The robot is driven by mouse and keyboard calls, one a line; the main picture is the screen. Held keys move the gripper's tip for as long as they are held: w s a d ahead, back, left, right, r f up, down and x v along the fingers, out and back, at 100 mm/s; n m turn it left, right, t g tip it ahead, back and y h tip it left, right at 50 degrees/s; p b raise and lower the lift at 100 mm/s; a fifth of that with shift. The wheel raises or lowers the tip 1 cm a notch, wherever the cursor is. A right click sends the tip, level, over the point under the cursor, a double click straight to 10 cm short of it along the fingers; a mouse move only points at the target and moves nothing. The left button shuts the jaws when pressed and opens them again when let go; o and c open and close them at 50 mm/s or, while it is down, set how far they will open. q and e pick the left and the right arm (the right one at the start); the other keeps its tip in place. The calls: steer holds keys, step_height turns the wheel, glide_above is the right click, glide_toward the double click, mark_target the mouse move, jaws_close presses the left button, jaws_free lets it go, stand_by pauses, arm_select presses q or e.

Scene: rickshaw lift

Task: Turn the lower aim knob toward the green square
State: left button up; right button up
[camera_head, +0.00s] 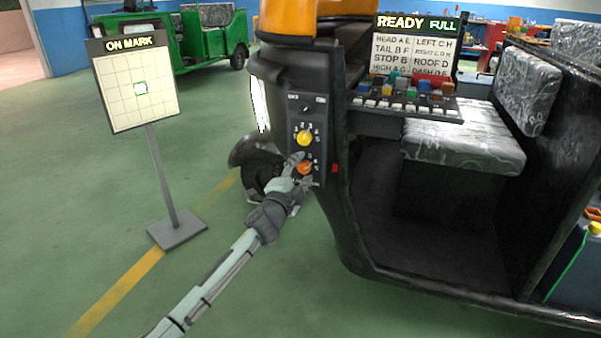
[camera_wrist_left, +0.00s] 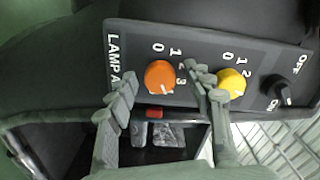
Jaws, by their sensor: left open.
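The lower aim knob is orange (camera_head: 304,168) and sits low on the black lamp panel of the rickshaw. It also shows in the left wrist view (camera_wrist_left: 160,76), with a white mark at its lower edge. My left gripper (camera_head: 298,171) is open, with one finger on each side of the orange knob; small gaps show between fingers and knob in the wrist view. My right gripper is not in view.
A yellow knob (camera_head: 305,138) is just above the orange one, close to a finger. A black switch (camera_wrist_left: 277,90) is beyond it. A red button (camera_head: 335,168) is right of the panel. A button console (camera_head: 400,105) stands by the seat.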

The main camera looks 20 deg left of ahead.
arm_select(q)
steer(key=s, duration=1.2)
steer(key=shift+a, duration=0.25)
steer(key=s+a+f+n+g+y+p, duration=0.1)
steer(key=s+a+f+n+g+y, duration=0.25)
steer(key=s+f, duration=0.55)
steer(key=s+a+f+n+g, duration=0.2)
steer(key=s+f+n+g, duration=0.4)
steer(key=f, duration=0.4)
steer(key=s+d+f+n+g, duration=0.1)
steer(key=s+f, duration=0.3)
steer(key=s, duration=0.5)
steer(key=s+d+f+n+g+h, duration=0.1)
steer(key=s+f+g, duration=0.3)
steer(key=s, duration=0.6)
steer(key=shift+s+f+n+p, duration=0.15)
steer(key=shift+f+n+p, duration=0.3)
steer(key=shift+n, duration=0.3)
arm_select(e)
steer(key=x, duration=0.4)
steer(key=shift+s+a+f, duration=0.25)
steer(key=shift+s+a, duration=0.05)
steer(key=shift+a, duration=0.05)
arm_select(q)
steer(key=shift+w, duration=0.2)
steer(key=shift+c, duration=0.2)
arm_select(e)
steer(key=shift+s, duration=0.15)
